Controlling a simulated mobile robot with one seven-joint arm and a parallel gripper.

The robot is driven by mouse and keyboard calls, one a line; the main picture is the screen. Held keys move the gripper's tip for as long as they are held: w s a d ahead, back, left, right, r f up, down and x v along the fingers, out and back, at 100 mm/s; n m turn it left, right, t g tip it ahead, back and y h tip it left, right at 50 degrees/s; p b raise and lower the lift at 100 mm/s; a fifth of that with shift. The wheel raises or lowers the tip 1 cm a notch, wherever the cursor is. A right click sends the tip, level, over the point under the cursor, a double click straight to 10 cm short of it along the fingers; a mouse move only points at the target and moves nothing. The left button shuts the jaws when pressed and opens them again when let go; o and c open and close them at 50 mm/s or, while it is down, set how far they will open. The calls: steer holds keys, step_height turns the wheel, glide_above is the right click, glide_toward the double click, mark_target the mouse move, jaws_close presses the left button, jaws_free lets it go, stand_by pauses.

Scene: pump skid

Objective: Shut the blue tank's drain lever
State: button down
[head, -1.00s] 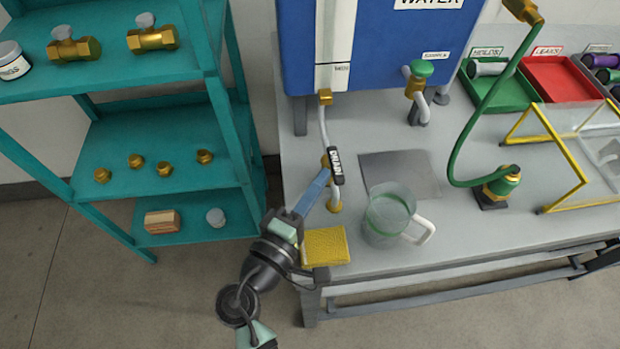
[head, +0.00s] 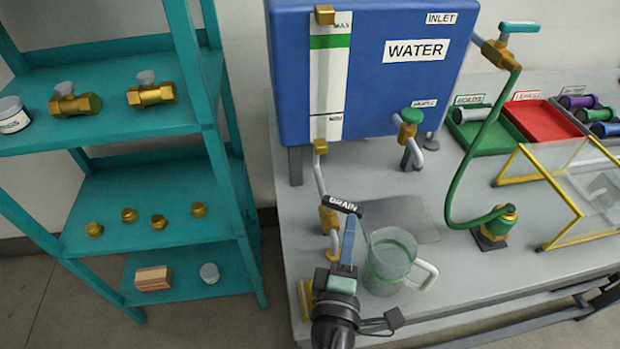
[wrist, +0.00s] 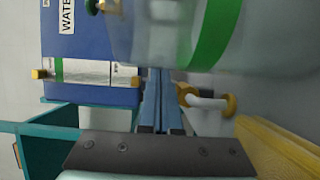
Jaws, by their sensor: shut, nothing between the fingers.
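The blue tank (head: 370,75) stands at the back of the bench, with a drain pipe and brass valve (head: 328,217) below its left side. In the wrist view the closed fingers (wrist: 160,100) lie beside brass and white pipework (wrist: 205,100); the lever cannot be made out there.
A clear jug (head: 390,258) with a green band stands close to the right of my fingers. A green hose (head: 458,150) and a yellow-framed guard (head: 560,200) are further right. A teal shelf (head: 130,215) stands left.

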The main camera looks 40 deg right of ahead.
steer(key=shift+d+b, duration=0.3)
steer(key=shift+d, duration=0.8)
steer(key=shift+a, duration=0.1)
steer(key=b+v, duration=0.3)
steer(key=v, duration=0.8)
steer(key=shift+s+a+f, duration=0.1)
steer(key=shift+s+a, duration=0.15)
steer(key=shift+s, duration=0.1)
steer(key=shift+s+a, duration=0.3)
steer(key=shift+a, duration=0.1)
